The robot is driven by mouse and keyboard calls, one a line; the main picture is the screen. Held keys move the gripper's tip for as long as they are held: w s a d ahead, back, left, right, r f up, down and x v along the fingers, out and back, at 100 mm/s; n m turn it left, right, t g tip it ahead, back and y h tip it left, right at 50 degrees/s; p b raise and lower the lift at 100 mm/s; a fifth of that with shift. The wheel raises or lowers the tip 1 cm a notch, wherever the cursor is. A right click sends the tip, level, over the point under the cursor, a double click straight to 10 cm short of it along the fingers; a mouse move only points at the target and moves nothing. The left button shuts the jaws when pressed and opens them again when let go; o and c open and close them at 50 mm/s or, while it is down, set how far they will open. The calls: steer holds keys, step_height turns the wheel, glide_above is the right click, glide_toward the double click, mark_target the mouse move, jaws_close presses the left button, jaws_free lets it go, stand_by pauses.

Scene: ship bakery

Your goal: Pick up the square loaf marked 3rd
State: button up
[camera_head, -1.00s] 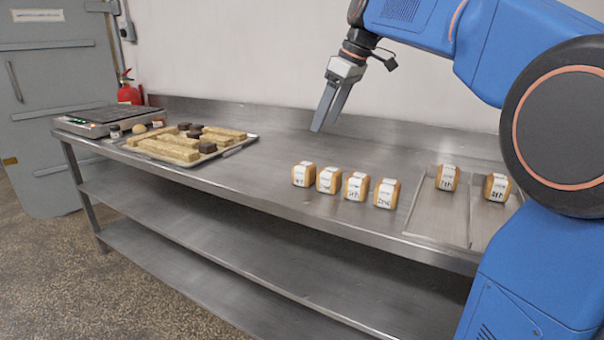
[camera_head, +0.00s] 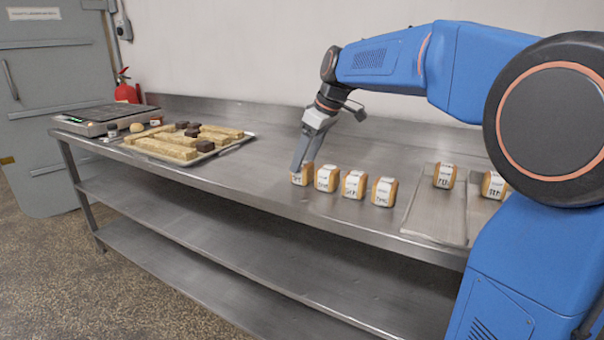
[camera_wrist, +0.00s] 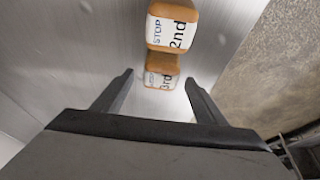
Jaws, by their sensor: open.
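The square loaf marked 3rd (camera_wrist: 160,78) shows in the wrist view between the tips of my open gripper (camera_wrist: 158,77), with its white label facing up. In the head view, my gripper (camera_head: 299,166) is at the leftmost loaf (camera_head: 302,178) of the front row and partly covers it. That loaf's label is too small to read there. In the wrist view, a loaf marked 2nd (camera_wrist: 172,26) stands close to the 3rd loaf, just beyond it. I cannot tell whether the fingers touch the loaf.
More labelled loaves stand to the right in the row, such as the rightmost one (camera_head: 384,192). The bench between is clear.

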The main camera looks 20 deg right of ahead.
steer(key=shift+x, duration=1.4)
steer(key=c, duration=1.1)
steer(key=shift+c, duration=0.2)
steer(key=shift+r, duration=0.15)
